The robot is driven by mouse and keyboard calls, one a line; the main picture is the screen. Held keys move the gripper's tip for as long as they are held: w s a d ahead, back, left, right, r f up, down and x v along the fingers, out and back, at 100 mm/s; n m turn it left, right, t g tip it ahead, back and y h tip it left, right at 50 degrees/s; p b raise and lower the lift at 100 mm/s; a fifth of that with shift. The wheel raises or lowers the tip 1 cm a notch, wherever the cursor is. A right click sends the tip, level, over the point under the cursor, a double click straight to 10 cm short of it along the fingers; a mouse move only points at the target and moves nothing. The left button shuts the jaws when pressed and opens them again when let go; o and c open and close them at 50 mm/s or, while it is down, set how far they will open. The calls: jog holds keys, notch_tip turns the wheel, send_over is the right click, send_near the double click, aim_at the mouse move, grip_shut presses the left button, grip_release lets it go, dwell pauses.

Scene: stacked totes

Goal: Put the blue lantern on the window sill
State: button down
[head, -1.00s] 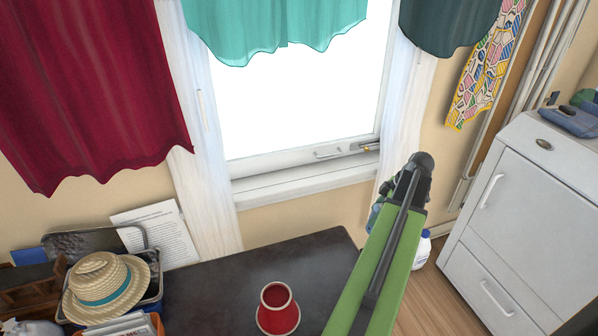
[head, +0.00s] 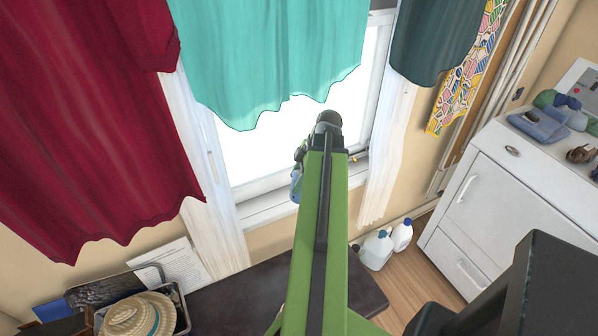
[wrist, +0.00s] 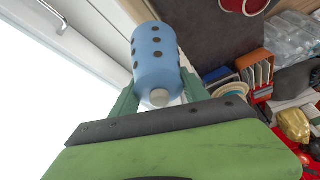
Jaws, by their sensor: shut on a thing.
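The blue lantern, a light blue cylinder with dark round holes (wrist: 154,48), is held between the green fingers of my gripper (wrist: 160,88) in the wrist view. In the head view, only a small blue part of the lantern (head: 296,186) shows beside my gripper (head: 300,162), in front of the window. The white window sill (head: 262,210) runs below the glass, partly hidden behind my arm. I cannot tell the lantern's height above the sill or whether they touch.
Teal curtains (head: 270,60) hang above the window, close to my arm's end. A dark tabletop (head: 235,298) lies below. A straw hat (head: 140,315) is at lower left. Jugs (head: 376,248) stand on the floor near a white cabinet (head: 500,200). The visible sill looks mostly clear.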

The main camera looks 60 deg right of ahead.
jog(key=shift+w+a+r, duration=0.4)
jog(key=shift+w+r, duration=0.1)
jog(key=shift+w, duration=0.05)
jog(key=shift+w+f+b, duration=0.25)
jog(key=shift+f+b, duration=0.05)
jog(key=w+a+f+b, duration=0.1)
jog(key=w+f+b, duration=0.2)
jog(key=w+a+f+b, duration=0.1)
jog(key=w+f+b, duration=0.3)
jog(key=w+a+f+b, duration=0.1)
jog(key=w+f+b, duration=0.2)
jog(key=f+b, duration=0.1)
jog(key=shift+w+a, duration=0.2)
jog(key=shift+a, duration=0.15)
jog(key=shift+r, duration=0.2)
jog(key=shift+f, duration=0.15)
jog(key=c, duration=0.6)
grip_release()
jog(key=shift+o, duration=0.2)
